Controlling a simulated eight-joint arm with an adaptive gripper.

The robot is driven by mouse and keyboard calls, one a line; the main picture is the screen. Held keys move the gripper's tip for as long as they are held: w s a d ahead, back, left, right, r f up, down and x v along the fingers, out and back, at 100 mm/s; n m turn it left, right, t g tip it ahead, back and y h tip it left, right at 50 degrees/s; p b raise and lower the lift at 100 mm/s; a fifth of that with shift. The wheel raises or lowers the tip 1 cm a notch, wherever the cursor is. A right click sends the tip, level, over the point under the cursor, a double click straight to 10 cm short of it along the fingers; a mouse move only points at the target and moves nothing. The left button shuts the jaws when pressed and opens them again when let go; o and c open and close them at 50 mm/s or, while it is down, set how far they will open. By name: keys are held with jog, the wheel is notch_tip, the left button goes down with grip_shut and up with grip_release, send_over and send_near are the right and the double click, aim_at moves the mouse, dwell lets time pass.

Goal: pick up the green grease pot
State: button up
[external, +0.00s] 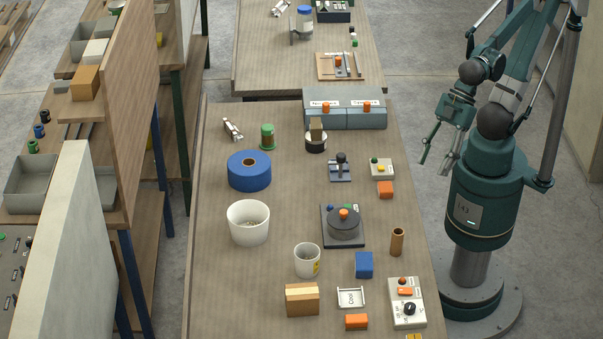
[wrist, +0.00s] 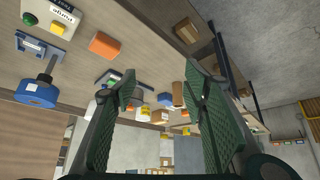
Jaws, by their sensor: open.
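In the wrist view the two green padded fingers (wrist: 161,84) are spread wide and empty. I cannot make out the pot for certain in the wrist view.
A blue tape roll (external: 249,179) stands just in front of the pot. A black pot with a tan block (external: 316,130) is to its right, and a grey-blue double box (external: 345,113) behind. A knobbed stand (external: 340,169) and orange block (external: 386,190) lie nearer my arm.

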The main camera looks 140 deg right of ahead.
jog(key=w+d+r+m+g+h+p, duration=0.15)
jog(key=w+d+r+m, duration=0.3)
jog(key=w+d, duration=0.5)
jog(key=m+g+h+p, duration=0.3)
jog(key=m+g+p, duration=0.3)
jog(key=m, duration=0.7)
send_near(270, 128)
jog(key=shift+t, duration=0.25)
jog(key=x, duration=0.5)
jog(key=shift+s+a+f, duration=0.1)
jog(key=shift+d+f+m, duration=0.15)
jog(key=shift+d+m, duration=0.1)
jog(key=shift+f, duration=0.1)
jog(key=shift+x, duration=1.2)
